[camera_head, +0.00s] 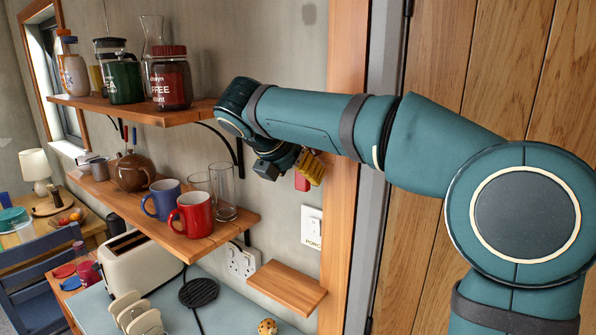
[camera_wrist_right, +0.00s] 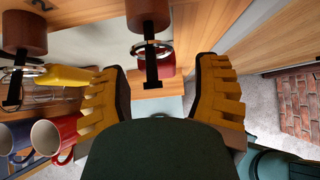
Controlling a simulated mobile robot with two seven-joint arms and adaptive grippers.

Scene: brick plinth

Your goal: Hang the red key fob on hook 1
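My right gripper (camera_head: 308,168) is beside the wooden post, its yellow fingers partly hidden by its own wrist in the head view. The right wrist view shows the gripper (camera_wrist_right: 160,82) open, its fingers wide apart. The red key fob (camera_wrist_right: 157,66) is between them, touching neither; it also shows in the head view (camera_head: 302,182). A metal ring (camera_wrist_right: 150,48) is around a black hook (camera_wrist_right: 151,70) under a brown knob. A yellow fob (camera_wrist_right: 72,77) is at another hook (camera_wrist_right: 14,92), with a "2" above it. The middle hook's number is not visible. My left gripper is not in view.
Shelves at left hold a red mug (camera_head: 192,215), a blue mug (camera_head: 162,200), glasses (camera_head: 224,192) and a coffee jar (camera_head: 171,82). A small wooden ledge (camera_head: 287,287) and a switch plate (camera_head: 311,226) are below the gripper.

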